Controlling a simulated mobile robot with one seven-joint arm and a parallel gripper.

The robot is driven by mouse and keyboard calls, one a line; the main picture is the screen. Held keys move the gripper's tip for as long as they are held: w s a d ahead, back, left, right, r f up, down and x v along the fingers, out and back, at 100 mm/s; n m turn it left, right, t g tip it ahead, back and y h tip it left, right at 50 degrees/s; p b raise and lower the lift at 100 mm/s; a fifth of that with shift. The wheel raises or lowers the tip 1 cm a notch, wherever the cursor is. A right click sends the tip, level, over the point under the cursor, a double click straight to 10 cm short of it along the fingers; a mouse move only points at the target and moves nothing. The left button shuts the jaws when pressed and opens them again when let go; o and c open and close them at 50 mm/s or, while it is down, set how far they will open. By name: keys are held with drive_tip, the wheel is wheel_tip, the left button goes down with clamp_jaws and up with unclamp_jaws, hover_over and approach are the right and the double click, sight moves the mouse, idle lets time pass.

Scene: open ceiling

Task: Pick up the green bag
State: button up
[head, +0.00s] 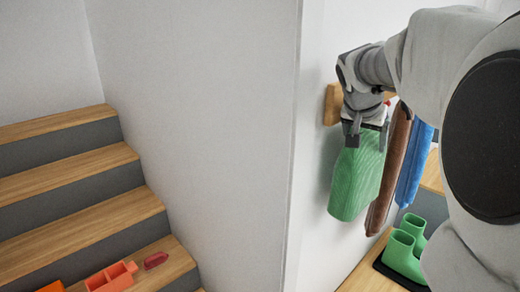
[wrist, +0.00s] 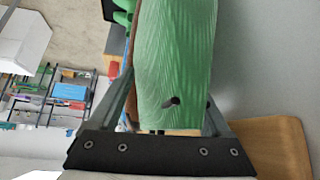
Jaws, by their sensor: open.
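The green bag (head: 356,180) hangs against the white wall, below a wooden wall board, in the head view. It fills the upper middle of the wrist view (wrist: 175,65), with a dark peg (wrist: 172,102) showing in front of it. My gripper (head: 366,130) is at the top of the bag in the head view. In the wrist view its two fingers are spread, one on each side of the bag. The fingertips are partly hidden, and I cannot tell whether they touch the bag.
A brown item (head: 390,160) and a blue item (head: 415,160) hang beside the bag on its right. Green boots (head: 403,255) stand on a dark mat below. Wooden stairs (head: 75,210) with orange items (head: 110,278) lie left of the wall corner.

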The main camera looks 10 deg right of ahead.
clamp_jaws()
drive_tip(key=shift+r, duration=0.1)
drive_tip(key=shift+r, duration=0.1)
idle(0.4)
